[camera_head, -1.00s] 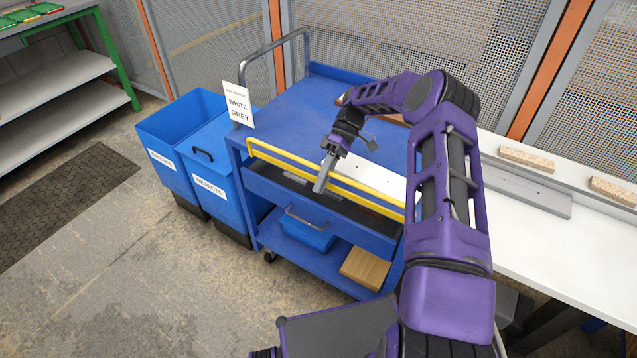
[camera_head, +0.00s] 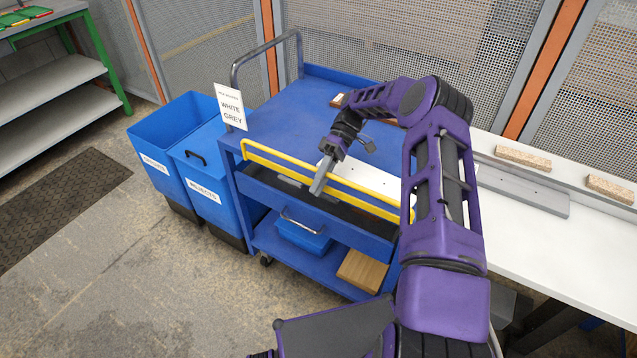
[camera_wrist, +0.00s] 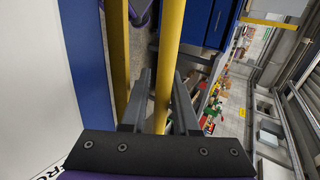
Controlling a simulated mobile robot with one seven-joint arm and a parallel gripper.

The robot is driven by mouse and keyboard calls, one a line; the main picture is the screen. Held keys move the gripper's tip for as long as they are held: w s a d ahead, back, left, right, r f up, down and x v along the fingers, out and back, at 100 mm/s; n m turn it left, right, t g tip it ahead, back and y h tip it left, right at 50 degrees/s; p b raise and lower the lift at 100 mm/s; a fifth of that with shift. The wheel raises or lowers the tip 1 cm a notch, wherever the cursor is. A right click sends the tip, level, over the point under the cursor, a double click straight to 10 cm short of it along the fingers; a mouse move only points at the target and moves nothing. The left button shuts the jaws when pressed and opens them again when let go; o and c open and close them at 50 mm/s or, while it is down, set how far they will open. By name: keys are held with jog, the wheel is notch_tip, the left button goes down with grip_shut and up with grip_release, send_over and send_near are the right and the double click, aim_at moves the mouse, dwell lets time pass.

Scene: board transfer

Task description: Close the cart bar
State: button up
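The blue cart (camera_head: 275,112) stands in the middle of the head view. Its yellow bar (camera_head: 275,153), made of two parallel rails, runs along the near top edge above a dark open tray. My gripper (camera_head: 316,188) points down at the middle of the bar in the head view. In the wrist view, one yellow rail (camera_wrist: 169,50) passes between the two fingers of my gripper (camera_wrist: 161,75). The fingers stand apart, with a gap showing on the left side of the rail. The second rail (camera_wrist: 119,55) lies outside the fingers to the left.
Two blue bins (camera_head: 205,185) stand left of the cart. A sign (camera_head: 230,106) is at the cart's left corner. A white board (camera_head: 370,178) lies on the cart top behind the bar. A white worktable (camera_head: 550,240) is on the right. The floor at front left is clear.

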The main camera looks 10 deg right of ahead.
jog(key=shift+w, duration=0.1)
jog(key=shift+v, duration=3.65)
